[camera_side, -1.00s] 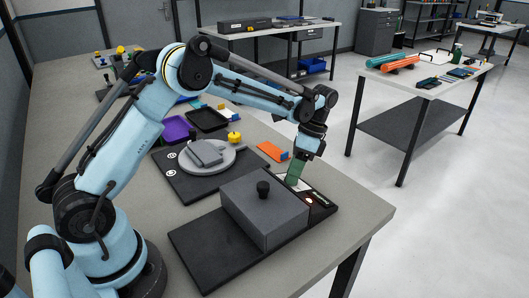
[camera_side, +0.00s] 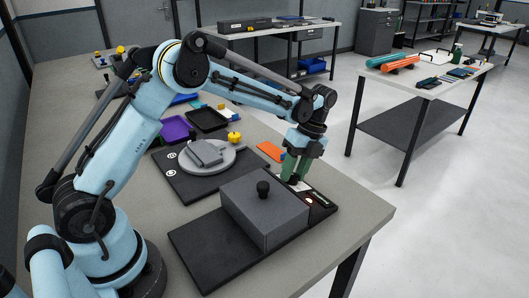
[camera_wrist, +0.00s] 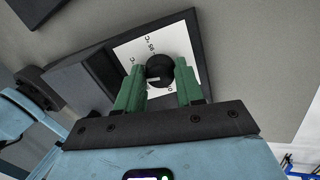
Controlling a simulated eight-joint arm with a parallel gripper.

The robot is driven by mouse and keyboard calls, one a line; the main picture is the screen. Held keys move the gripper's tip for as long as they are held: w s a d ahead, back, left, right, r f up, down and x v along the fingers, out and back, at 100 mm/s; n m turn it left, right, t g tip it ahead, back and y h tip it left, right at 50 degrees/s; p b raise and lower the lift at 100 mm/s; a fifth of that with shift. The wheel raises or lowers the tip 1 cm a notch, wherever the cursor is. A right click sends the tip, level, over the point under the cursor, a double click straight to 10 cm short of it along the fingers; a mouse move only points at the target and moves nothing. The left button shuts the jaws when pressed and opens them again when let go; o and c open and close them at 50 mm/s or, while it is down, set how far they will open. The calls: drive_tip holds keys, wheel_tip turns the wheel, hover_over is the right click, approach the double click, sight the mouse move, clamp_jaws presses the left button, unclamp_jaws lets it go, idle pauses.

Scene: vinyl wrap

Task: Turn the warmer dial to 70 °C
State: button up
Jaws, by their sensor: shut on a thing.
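The warmer is a dark grey box (camera_side: 262,212) with a black knob on its lid, on a black base (camera_side: 205,258). Its black round dial (camera_wrist: 160,68) sits on a white scale panel (camera_wrist: 134,52) in the wrist view. A small pale mark shows on the dial's lower edge; the scale marks are too small to read surely. My gripper (camera_side: 294,181) points down at the panel end of the base, with green fingers. In the wrist view my gripper (camera_wrist: 159,82) has one finger on each side of the dial and is shut on it. The side view mostly hides the dial.
A grey round plate (camera_side: 208,158) on a black mat, a yellow object (camera_side: 234,138) and an orange piece (camera_side: 271,151) lie behind. The table's right front corner is bare.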

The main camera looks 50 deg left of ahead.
drive_tip(key=m, duration=0.3)
drive_tip(key=shift+m, duration=0.4)
idle(0.4)
drive_tip(key=o, duration=1)
drive_tip(key=shift+o, duration=0.2)
drive_tip(key=v, duration=1.2)
drive_tip(key=shift+s+d+r, duration=0.1)
